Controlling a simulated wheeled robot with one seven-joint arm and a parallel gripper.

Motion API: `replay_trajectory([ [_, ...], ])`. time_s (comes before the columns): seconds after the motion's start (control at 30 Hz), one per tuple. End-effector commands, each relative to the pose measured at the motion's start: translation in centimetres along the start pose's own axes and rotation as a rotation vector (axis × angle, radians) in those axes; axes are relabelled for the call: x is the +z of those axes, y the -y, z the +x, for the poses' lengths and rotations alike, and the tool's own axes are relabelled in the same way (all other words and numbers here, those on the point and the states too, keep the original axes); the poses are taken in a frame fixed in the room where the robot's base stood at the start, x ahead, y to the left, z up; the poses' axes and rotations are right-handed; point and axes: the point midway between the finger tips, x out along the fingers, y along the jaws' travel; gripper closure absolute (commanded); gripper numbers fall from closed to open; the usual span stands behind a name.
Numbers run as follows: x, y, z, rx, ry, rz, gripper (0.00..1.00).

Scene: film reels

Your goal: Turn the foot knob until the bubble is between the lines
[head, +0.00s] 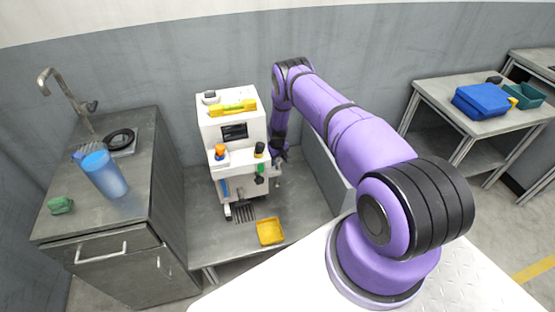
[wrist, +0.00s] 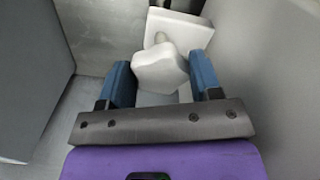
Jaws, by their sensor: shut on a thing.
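The white machine (head: 232,135) stands on a low metal table against the wall. A yellow spirit level (head: 233,108) lies on its top; the bubble and its lines are too small to read. In the wrist view the white foot knob (wrist: 158,70) sits between my gripper's blue fingers (wrist: 162,78), below a white block-like part (wrist: 185,27). My gripper is shut on the knob. In the head view my gripper (head: 280,158) is low at the machine's right side, and the knob cannot be made out there.
A yellow tray (head: 270,231) lies on the table in front of the machine. A grey panel (head: 322,172) stands close to the right of my gripper. At left, a counter holds a blue cup (head: 105,174). A blue case (head: 481,101) is on the right table.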

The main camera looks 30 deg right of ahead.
Motion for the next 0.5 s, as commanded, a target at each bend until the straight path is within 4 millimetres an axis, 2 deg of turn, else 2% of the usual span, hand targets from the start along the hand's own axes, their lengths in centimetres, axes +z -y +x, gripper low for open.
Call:
replay_trajectory([
  [0.2,0.1,-0.09,0.08,0.001,0.001,0.094,0.65],
  [0.5,0.14,-0.13,0.11,0.001,0.001,0.142,0.65],
])
